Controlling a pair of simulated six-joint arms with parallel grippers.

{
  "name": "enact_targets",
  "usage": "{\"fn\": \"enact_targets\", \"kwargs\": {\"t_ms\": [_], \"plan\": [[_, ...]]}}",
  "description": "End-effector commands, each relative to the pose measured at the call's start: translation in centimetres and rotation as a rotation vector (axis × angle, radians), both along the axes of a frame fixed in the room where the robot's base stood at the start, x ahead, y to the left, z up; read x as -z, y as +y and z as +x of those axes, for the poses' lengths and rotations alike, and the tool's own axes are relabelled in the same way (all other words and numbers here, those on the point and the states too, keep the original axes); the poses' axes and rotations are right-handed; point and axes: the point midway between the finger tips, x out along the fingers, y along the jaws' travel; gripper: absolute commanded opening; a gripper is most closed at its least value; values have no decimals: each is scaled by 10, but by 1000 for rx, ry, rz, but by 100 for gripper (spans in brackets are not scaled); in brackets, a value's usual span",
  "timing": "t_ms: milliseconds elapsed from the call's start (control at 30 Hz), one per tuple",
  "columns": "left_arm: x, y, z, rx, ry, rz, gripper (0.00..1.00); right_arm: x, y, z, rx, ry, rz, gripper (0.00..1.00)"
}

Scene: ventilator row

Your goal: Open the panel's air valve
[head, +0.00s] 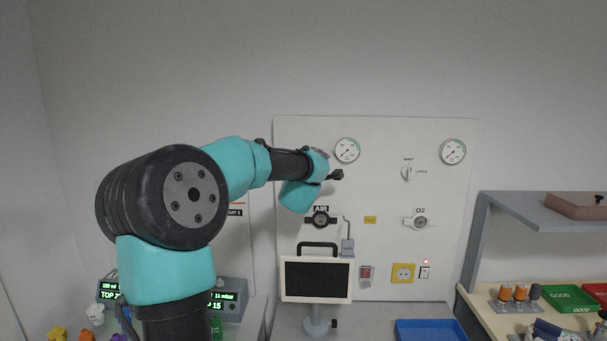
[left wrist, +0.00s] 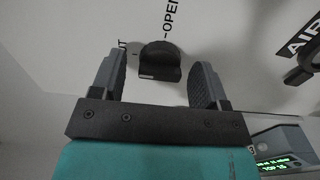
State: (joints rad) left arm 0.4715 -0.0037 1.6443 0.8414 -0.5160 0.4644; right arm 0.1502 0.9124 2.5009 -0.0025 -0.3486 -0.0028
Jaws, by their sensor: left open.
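In the left wrist view a black knob (left wrist: 160,62) sits on the pale panel, with "OPEN" and a partly hidden label ending in "UT" printed beside it. My left gripper (left wrist: 159,66) is open, with one grey finger on each side of the knob and visible gaps between. The knob's exact setting is hard to read. The AIR label and dark fitting (left wrist: 303,72) lie to the right there. In the head view the AIR fitting (head: 320,219) is on the white panel (head: 380,135). My left arm covers the area above it, hiding the knob.
A similar pale knob (head: 407,174) sits above the O2 fitting (head: 417,221). Two gauges, one the left gauge (head: 347,150), are at the top. A screen (head: 317,279) stands in front of the panel's lower left. A blue tray (head: 430,331) is at the bottom.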

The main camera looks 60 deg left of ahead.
Motion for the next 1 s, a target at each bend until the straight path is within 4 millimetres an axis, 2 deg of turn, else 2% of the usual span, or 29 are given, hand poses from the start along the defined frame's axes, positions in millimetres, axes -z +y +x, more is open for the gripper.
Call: {"fn": "enact_targets", "kwargs": {"t_ms": [233, 733, 1000], "plan": [[0, 0, 0, 0, 0, 0, 66, 0, 0, 0, 0, 0, 0, 43], [0, 0, 0, 0, 0, 0, 19, 0, 0, 0, 0, 0, 0, 43], [0, 0, 0, 0, 13, 11, 19, 0, 0, 0, 0, 0, 0, 43]]}}
